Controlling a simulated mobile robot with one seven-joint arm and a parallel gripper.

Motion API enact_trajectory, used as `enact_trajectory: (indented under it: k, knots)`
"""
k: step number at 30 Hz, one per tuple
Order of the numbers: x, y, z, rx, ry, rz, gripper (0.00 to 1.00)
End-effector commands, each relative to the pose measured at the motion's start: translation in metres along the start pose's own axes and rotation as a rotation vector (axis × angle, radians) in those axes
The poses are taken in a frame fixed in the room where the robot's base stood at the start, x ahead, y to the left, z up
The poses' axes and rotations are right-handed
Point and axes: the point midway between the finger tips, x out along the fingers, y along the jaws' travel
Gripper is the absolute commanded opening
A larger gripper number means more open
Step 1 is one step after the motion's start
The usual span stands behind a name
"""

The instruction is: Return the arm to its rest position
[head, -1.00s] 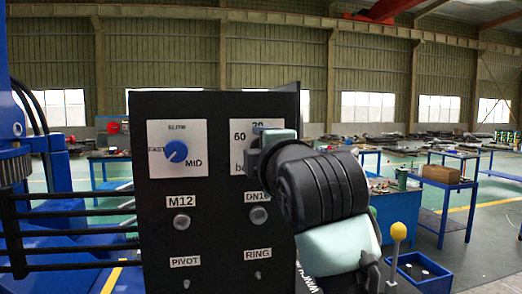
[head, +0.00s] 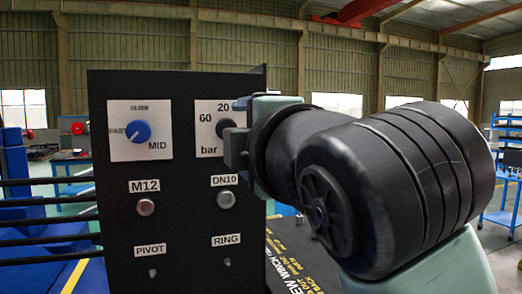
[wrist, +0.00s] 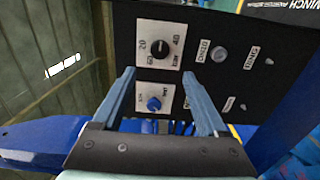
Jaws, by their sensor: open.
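My arm (head: 380,190) fills the right of the head view. It is bent in front of the black control panel (head: 180,255) and covers part of its right side. In the wrist view my gripper (wrist: 158,74) is open, with its two blue-grey fingers spread and nothing between them. The panel (wrist: 215,25) lies beyond the fingers, its black bar dial (wrist: 159,46) and blue speed knob (wrist: 154,103) showing between them. The gap between fingertips and panel is hard to judge.
The panel carries a blue speed knob (head: 138,132), an M12 button (head: 145,207), a DN10 button (head: 226,199) and PIVOT and RING switches. Dark hoses (head: 45,220) run at the left. A blue trolley (head: 505,180) stands at the far right.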

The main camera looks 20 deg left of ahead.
Motion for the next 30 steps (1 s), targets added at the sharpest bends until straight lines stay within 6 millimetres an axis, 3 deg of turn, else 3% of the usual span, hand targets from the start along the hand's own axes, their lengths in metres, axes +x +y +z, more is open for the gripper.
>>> enact_trajectory:
  k: [6, 19, 25, 30]
  knots:
    - [-0.018, 0.0, 0.0, 0.0, 0.0, 0.0, 0.76]
    - [-0.02, 0.004, 0.0, 0.062, -0.004, 0.043, 0.76]
    - [-0.041, 0.025, 0.008, 0.461, -0.019, 0.326, 0.76]
    - [-0.088, 0.035, 0.027, 0.864, 0.017, 0.648, 0.76]
